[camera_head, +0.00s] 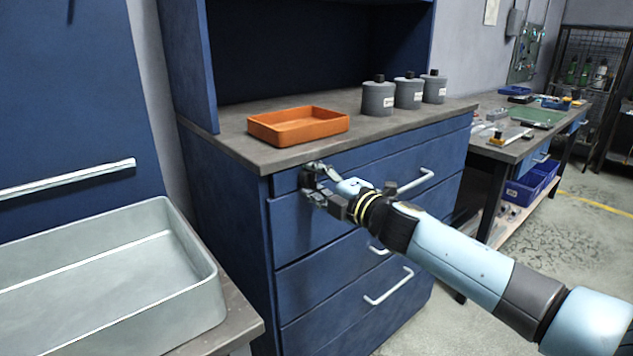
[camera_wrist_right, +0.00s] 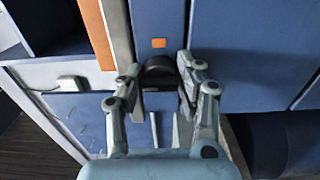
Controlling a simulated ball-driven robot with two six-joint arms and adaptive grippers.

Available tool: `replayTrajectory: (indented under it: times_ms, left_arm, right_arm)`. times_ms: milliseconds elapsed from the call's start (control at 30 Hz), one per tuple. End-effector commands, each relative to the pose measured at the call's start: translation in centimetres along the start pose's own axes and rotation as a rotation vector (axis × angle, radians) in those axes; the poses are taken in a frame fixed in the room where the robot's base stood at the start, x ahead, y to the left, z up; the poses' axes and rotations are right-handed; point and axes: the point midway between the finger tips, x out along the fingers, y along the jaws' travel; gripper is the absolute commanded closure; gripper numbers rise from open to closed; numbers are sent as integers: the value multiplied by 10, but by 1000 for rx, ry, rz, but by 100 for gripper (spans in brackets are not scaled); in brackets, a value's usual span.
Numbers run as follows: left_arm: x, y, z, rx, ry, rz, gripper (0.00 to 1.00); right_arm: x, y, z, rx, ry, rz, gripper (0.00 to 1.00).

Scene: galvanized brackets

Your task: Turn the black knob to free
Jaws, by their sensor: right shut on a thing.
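The black knob (camera_wrist_right: 159,70) is on the blue cabinet front, between my fingertips in the wrist view. In the head view my right gripper (camera_head: 314,183) is at the upper left of the cabinet front, just below the worktop edge, and mostly hides the knob. In the wrist view my right gripper (camera_wrist_right: 160,80) has one finger on each side of the knob and is shut on it. My left gripper is in neither view.
An orange tray (camera_head: 298,138) and several grey canisters (camera_head: 378,100) stand on the worktop (camera_head: 240,140). Drawer handles (camera_head: 388,286) stick out below my right arm. A grey metal bin (camera_head: 110,330) fills the lower left. A cluttered bench (camera_head: 515,150) stands at the right.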

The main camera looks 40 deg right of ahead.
Motion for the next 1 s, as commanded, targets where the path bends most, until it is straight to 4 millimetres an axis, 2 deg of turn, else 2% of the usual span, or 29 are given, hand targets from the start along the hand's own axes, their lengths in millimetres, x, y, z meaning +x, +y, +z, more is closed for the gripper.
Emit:
replayTrajectory:
  times_ms: [467,500,633,667,1000]
  left_arm:
    - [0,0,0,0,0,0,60]
    - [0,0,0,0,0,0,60]
    - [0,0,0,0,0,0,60]
    - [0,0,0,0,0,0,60]
    - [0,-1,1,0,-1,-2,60]
  right_arm:
    - [0,-1,0,-15,1,-2,96]
    - [0,-1,0,-15,1,-2,62]
    - [0,-1,0,-14,1,-1,45]
    - [0,-1,0,-14,0,-1,42]
    - [0,0,0,-13,0,-1,42]
